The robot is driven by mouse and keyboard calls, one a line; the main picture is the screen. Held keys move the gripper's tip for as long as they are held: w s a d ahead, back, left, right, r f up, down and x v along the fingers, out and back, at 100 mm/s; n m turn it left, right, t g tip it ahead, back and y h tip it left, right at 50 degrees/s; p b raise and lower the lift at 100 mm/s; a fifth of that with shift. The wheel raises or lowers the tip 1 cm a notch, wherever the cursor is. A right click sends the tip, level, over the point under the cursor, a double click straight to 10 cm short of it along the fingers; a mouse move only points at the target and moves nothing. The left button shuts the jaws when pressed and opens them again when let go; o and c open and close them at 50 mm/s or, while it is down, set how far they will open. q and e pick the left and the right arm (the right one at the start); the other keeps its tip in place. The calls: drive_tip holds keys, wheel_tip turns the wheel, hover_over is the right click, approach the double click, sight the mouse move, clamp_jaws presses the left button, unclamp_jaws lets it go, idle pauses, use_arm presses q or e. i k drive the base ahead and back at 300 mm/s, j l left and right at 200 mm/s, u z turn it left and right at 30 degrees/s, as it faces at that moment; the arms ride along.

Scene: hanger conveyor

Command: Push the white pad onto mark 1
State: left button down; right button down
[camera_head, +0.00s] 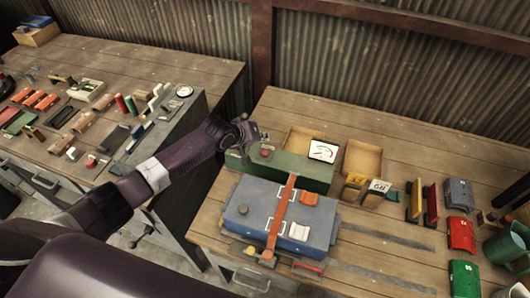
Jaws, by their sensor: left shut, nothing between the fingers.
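A blue box (256,207) lies on the right-hand bench with an orange bar (283,207) across it. A small white pad-like piece (299,232) sits on its right part, below an orange block (309,198); I cannot be sure it is the white pad. Mark 1 cannot be made out at this size. My left gripper (262,136) is shut and empty, above the back left of a green box (262,164), behind the blue box and apart from the white piece. My right gripper is not in view.
Red and grey blocks and a green container (508,246) are at the right. The left bench (150,75) holds many small parts. Bare wood shows at the bench's back right.

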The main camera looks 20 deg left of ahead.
sight(299, 233)
drive_tip(key=k+j, duration=0.25)
drive_tip(key=k, duration=0.2)
drive_tip(key=k+j, duration=0.25)
drive_tip(key=k, duration=0.25)
drive_tip(key=k+j, duration=0.25)
drive_tip(key=k, duration=0.2)
